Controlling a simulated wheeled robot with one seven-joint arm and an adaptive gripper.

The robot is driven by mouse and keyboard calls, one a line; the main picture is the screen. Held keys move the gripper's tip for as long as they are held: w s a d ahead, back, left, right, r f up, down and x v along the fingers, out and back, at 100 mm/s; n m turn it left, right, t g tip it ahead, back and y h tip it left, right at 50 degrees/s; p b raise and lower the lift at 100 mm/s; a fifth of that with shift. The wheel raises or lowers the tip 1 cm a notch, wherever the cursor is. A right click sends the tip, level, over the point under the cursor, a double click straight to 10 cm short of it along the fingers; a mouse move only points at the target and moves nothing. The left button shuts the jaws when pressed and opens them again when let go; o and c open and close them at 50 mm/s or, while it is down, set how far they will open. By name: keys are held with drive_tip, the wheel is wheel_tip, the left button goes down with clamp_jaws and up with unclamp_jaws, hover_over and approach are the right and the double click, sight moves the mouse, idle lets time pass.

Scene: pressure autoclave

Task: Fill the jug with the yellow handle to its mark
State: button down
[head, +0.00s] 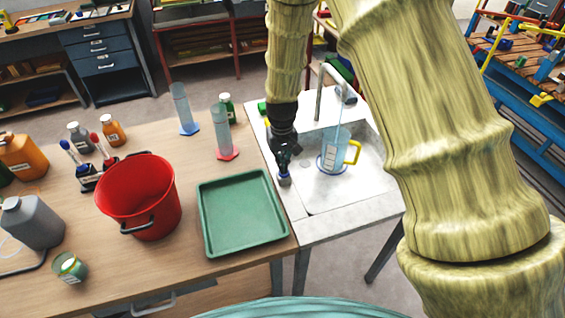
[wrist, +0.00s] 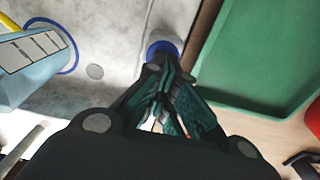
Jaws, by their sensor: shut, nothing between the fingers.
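The clear bluish jug (head: 335,152) with the yellow handle (head: 354,152) stands in the sink below the tap spout (head: 322,72). It has a blue base ring and a white marked label. In the wrist view the jug (wrist: 35,68) is at the left edge. I cannot make out its water level or whether water runs. A blue-topped tap knob (head: 284,180) sits on the sink's left rim. My gripper (head: 284,168) points down just above it, shut and empty. In the wrist view the fingertips (wrist: 160,62) overlap the knob (wrist: 163,46); I cannot tell whether they touch.
The white sink (head: 345,192) adjoins a wooden bench. A green tray (head: 241,242) lies left of my gripper, with a red bucket (head: 163,215) beyond it. Two measuring cylinders, with blue (head: 184,110) and red (head: 223,135) bases, stand behind the tray. Bottles stand farther left.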

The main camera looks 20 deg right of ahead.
drive_tip(key=shift+s+f, duration=0.4)
drive_tip(key=r+p, duration=0.2)
drive_tip(key=r, duration=0.1)
drive_tip(key=r+p, duration=0.1)
drive_tip(key=shift+w+r, duration=0.25)
drive_tip(key=shift+r, duration=0.15)
wheel_tip(320, 180, up, 10)
drive_tip(key=b, duration=0.3)
drive_tip(key=shift+w, duration=0.15)
idle(1.2)
